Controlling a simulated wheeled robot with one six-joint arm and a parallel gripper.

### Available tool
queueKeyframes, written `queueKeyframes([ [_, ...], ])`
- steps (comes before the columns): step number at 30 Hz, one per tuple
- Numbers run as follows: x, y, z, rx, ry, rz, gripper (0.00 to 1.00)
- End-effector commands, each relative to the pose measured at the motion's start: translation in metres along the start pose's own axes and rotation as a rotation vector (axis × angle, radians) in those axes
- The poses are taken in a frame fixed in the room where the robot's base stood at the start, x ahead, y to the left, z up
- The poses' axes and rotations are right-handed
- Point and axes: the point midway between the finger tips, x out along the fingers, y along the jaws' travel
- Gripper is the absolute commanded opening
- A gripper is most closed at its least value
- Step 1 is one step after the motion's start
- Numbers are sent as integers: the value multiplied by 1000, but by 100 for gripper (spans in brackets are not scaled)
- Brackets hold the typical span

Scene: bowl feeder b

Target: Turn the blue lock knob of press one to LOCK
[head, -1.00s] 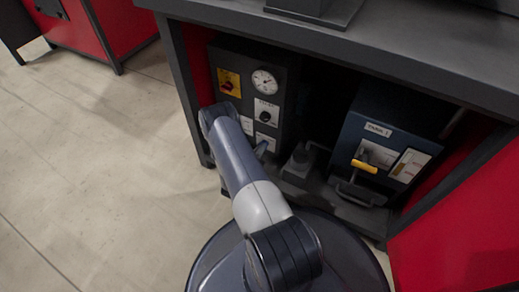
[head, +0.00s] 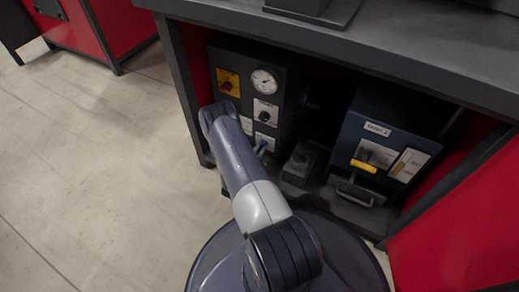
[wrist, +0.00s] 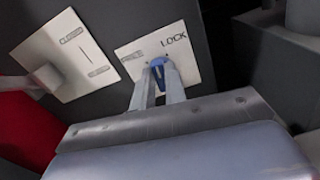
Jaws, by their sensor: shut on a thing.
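The blue lock knob (wrist: 159,77) sits on a white plate (wrist: 196,57) printed FREE at its left and LOCK at its upper right. My gripper (wrist: 158,72) is shut on the knob, one finger on each side. The knob's upper end lies just below the LOCK print; its exact pointing is hard to read between the fingers. In the head view the knob (head: 262,141) is a small blue patch low on the dark control box (head: 287,75), partly hidden by my arm.
A second white plate with a lever (wrist: 46,77) is left of the lock plate. Above the knob are a black dial (head: 265,116), a gauge (head: 263,80) and a red-on-yellow switch (head: 228,83). A blue unit with a yellow handle (head: 364,166) stands right, under the bench top (head: 400,50).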

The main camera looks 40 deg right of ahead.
Motion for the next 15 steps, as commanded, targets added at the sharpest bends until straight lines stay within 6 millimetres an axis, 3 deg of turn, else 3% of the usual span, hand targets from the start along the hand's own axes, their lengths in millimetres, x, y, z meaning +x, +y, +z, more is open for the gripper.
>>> queueKeyframes([
  [15,1,-2,0,460,-2,0,0],
])
